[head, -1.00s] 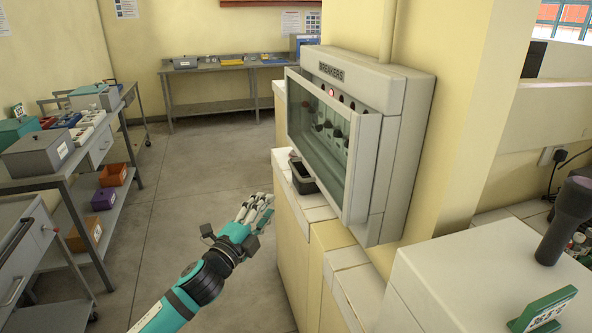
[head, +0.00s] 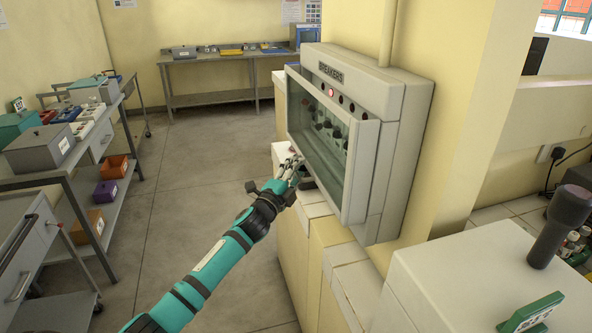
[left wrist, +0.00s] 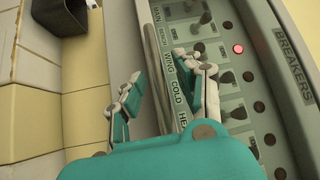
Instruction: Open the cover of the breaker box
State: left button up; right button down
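The breaker box (head: 395,85) is a pale grey case marked BREAKERS on the wall pillar. Its cover (head: 318,135), a clear pane with a grey side frame, is down over the switches. My left gripper (head: 296,166) is at the cover's lower edge, towards its far end. In the left wrist view the gripper (left wrist: 160,78) is open, its fingers apart. The cover's edge (left wrist: 153,45) shows between the fingers; I cannot tell whether they touch it. Behind the right finger are the box's labelled switches (left wrist: 205,25) and a lit red lamp. My right gripper is not in view.
Below the box is a tiled ledge (head: 316,210) with a dark open container (left wrist: 62,15), mostly hidden behind my gripper in the head view. A white surface with a dark grey handle-shaped object (head: 560,225) is at right. Open floor (head: 205,190) lies left.

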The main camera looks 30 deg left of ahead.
pick_arm(q)
jog(key=shift+c, duration=0.3)
pick_arm(e)
jog(key=shift+d, duration=0.2)
pick_arm(q)
grip_shut()
jog(key=shift+f, duration=0.1)
pick_arm(e)
jog(key=shift+d, duration=0.1)
